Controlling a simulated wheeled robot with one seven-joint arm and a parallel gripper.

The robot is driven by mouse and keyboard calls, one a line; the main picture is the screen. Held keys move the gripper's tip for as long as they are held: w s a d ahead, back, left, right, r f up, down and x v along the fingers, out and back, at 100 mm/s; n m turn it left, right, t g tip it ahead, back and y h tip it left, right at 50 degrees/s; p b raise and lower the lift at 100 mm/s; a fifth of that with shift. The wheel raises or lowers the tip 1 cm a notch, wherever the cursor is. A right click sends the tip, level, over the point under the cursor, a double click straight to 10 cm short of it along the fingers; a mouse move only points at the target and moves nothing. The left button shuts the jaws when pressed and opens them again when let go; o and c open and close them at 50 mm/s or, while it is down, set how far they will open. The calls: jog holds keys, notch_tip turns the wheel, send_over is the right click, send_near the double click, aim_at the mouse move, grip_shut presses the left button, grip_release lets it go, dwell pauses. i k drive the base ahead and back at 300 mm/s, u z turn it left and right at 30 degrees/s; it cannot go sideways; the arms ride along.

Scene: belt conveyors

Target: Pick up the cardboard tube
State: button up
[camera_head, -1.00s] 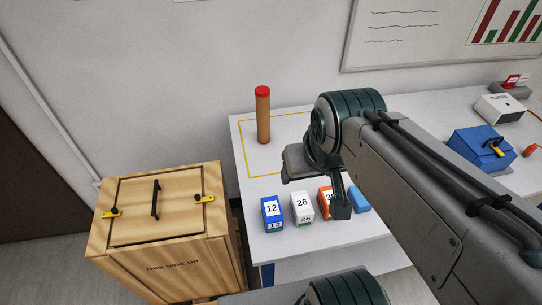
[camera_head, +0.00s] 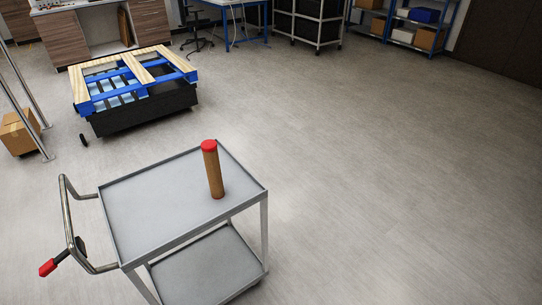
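A brown cardboard tube (camera_head: 214,172) with a red cap stands upright on the top shelf of a grey metal cart (camera_head: 142,209). It is near the shelf's right side. Nothing touches it except the shelf. My gripper and arm are not in view.
The cart has a lower shelf (camera_head: 205,272) and a bent handle (camera_head: 67,215) with a red grip on its left. A black bin with a wooden and blue pallet (camera_head: 140,108) stands behind. A cardboard box (camera_head: 18,134) sits at far left. Open floor (camera_head: 400,190) lies to the right.

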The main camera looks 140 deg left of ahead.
aim_at(209, 147)
jog(key=u, duration=4.05)
jog(key=k, duration=0.2)
jog(key=u, duration=0.9)
